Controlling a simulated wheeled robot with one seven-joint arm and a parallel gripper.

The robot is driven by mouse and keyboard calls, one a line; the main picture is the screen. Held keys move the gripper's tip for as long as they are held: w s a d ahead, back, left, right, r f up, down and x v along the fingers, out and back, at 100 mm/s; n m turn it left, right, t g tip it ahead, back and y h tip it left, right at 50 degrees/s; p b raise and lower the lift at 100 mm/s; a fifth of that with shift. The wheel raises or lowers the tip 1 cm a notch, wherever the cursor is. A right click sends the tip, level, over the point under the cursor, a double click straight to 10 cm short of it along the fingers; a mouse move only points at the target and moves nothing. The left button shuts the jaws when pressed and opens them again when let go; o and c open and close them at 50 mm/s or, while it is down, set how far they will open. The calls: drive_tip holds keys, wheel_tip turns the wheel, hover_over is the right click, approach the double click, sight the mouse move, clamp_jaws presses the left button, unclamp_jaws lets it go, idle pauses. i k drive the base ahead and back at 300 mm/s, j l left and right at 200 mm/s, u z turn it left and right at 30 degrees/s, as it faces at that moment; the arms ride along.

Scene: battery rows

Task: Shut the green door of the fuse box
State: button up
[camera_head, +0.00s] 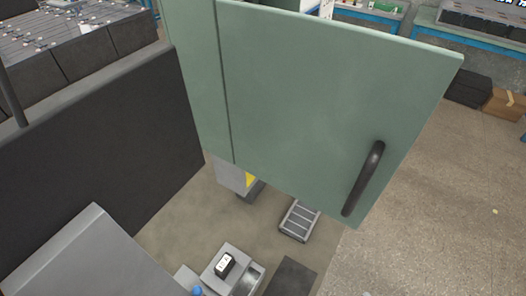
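The green door (320,105) of the fuse box is a large flat panel, close to the camera, filling the upper middle of the head view. A dark bar handle (363,180) stands upright near its lower right edge. A vertical seam parts the door from a narrower green panel (196,75) on its left, which looks like part of the box. The inside of the box is not visible, and I cannot tell how far the door stands open. My gripper is not in view, and nothing is seen touching the handle.
A dark wall-like panel (100,150) stands at the left, with battery rows (65,30) behind it. A small grey rack (298,220) is low on the floor below the door. Boxes (505,103) lie at the far right. The floor (440,210) right of the door is clear.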

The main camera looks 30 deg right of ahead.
sight(324, 113)
drive_tip(key=k+j, duration=0.15)
drive_tip(key=j, duration=0.2)
drive_tip(key=k+j+z, duration=0.1)
drive_tip(key=j, duration=0.25)
drive_tip(key=k+j, duration=0.2)
drive_tip(key=j, duration=0.15)
drive_tip(key=k+j+z, duration=0.1)
drive_tip(key=j, duration=0.25)
